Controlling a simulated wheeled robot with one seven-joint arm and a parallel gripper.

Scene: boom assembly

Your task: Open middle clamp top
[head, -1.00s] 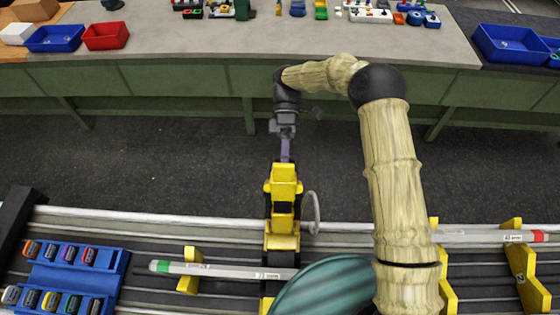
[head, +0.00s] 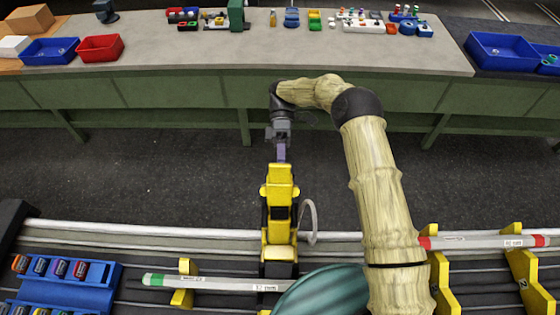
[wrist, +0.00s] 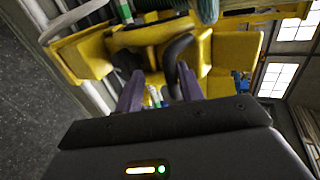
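The middle clamp (head: 279,215) is a yellow and dark upright on the rail, with a yellow upper part (head: 280,174) pointing toward the bench. A grey loop stands at its right side. My gripper (head: 281,158) has purple fingers and meets the far end of that upper part. In the wrist view the two fingers (wrist: 160,84) are apart, at the clamp's yellow body (wrist: 150,35). A dark curved piece (wrist: 178,50) shows by the fingertips; whether the fingers touch it I cannot tell. A grey boom tube with a green end (head: 152,279) runs into the clamp's base.
Another grey tube with a red end (head: 480,242) lies in yellow holders (head: 526,265) at the right. A blue rack (head: 95,290) of small parts is at the lower left. A bench (head: 340,60) with bins stands across the open floor. A green rounded object (head: 325,292) covers part of the rail.

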